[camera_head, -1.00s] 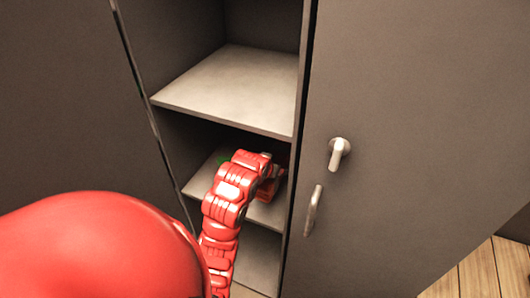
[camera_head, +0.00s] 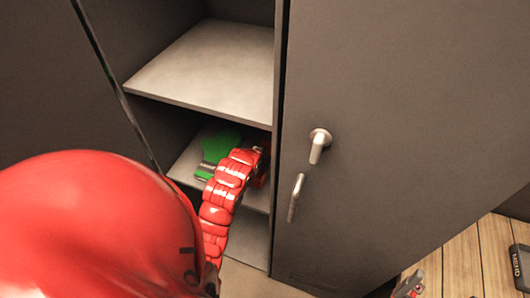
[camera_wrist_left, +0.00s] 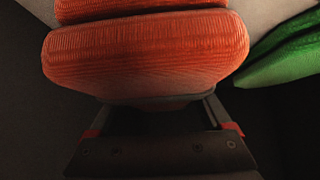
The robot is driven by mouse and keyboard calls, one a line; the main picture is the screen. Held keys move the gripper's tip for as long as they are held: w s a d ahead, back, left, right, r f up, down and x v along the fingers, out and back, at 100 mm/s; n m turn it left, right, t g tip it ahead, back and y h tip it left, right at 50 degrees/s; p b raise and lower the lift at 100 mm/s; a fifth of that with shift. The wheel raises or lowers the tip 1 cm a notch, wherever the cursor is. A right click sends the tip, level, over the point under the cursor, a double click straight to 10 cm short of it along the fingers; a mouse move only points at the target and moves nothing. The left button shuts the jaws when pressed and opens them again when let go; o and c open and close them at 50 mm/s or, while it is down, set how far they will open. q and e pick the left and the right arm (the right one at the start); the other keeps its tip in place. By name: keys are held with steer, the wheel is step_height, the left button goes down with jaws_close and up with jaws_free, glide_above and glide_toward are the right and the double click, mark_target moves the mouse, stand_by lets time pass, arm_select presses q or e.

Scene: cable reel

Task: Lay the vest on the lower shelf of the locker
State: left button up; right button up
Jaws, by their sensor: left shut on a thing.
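The vest (camera_wrist_left: 145,50) is orange, ribbed and folded, and fills the upper middle of the left wrist view. My left gripper (camera_wrist_left: 155,104) is shut on its near edge. In the head view my left arm reaches into the open locker, over the lower shelf (camera_head: 187,165). There the wrist hides most of the gripper and the vest. I cannot tell whether the vest touches the shelf. At the bottom right of the head view, a small part of my right gripper (camera_head: 408,285) shows; its jaws are unclear.
A green cloth item (camera_head: 220,146) lies on the lower shelf, left of my gripper; it also shows in the left wrist view (camera_wrist_left: 285,55). The upper shelf (camera_head: 205,68) is bare. The locker door (camera_head: 400,110) with its handle stands on the right. A dark object (camera_head: 520,265) lies on wood.

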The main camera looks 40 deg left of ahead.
mark_target(259, 182)
arm_select(q)
steer(key=o, duration=1.4)
steer(key=shift+f, duration=0.1)
steer(key=shift+r, duration=0.2)
steer(key=b+v, duration=0.1)
steer(key=v, duration=0.5)
steer(key=shift+s+r, duration=0.15)
steer(key=shift+s, duration=0.05)
steer(key=p+v, duration=0.5)
steer(key=shift+r+p, duration=0.2)
steer(key=shift+p, duration=0.1)
steer(key=shift+s+d+p, duration=0.1)
steer(key=shift+p, duration=0.25)
